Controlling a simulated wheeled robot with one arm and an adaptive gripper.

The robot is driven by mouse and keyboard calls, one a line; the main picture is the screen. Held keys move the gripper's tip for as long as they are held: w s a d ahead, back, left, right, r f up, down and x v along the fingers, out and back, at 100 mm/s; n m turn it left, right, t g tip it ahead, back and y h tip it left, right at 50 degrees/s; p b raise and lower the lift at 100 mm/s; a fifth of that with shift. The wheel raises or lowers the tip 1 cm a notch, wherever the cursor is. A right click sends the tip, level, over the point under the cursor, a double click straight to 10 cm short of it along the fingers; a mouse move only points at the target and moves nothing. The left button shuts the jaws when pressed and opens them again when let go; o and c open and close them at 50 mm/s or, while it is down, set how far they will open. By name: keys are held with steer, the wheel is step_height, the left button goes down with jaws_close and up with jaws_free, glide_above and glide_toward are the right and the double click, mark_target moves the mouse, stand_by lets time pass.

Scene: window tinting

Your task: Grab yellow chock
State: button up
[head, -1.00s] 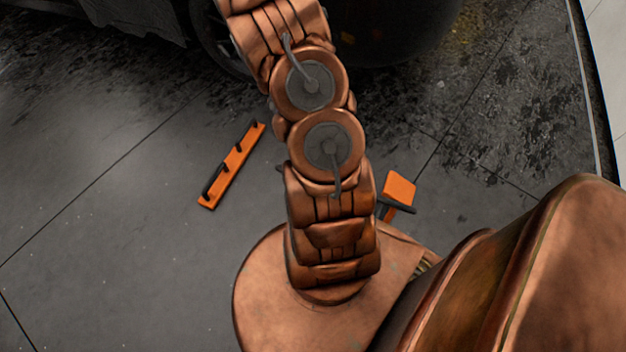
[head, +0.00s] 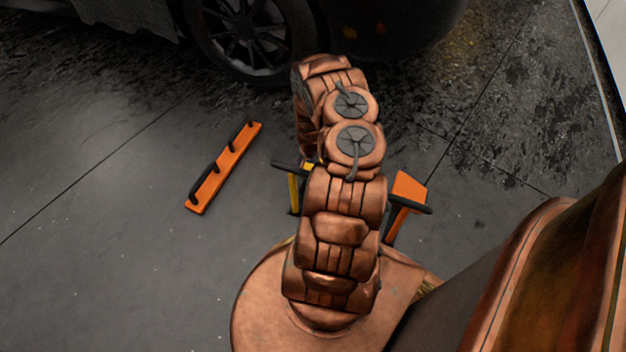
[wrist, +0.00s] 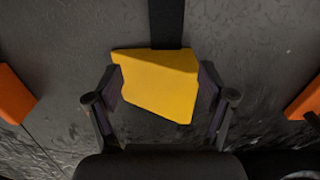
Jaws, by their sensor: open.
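The yellow chock (wrist: 160,82) is in the middle of the wrist view, with a slanted top face. My gripper (wrist: 159,92) is open, with one finger at each side of the chock. The pads are very close to its sides; I cannot tell whether they touch. A black bar runs out from the chock's far side. In the head view a narrow part of the yellow chock (head: 293,191) shows at the left of my arm, with a black bar at its top. My arm hides the rest of it and the gripper there.
An orange rail with black pegs (head: 222,170) lies on the floor at left. An orange piece with a black bar (head: 408,187) is right of my arm, near my base. A dark car wheel (head: 244,35) stands behind.

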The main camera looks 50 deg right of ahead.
steer(key=b, duration=0.2)
glide_above(308, 185)
steer(key=f, duration=0.4)
steer(key=shift+s+d, duration=0.2)
steer(key=shift+d, duration=0.2)
steer(key=f, duration=0.1)
steer(key=f+b, duration=0.1)
steer(key=a+f+b, duration=0.1)
steer(key=f, duration=0.1)
steer(key=shift+w, duration=0.25)
steer(key=shift+d+f+b, duration=0.1)
steer(key=shift+f+b, duration=0.35)
steer(key=shift+f, duration=0.15)
steer(key=shift+c, duration=0.4)
jaws_close()
steer(key=shift+r, duration=0.1)
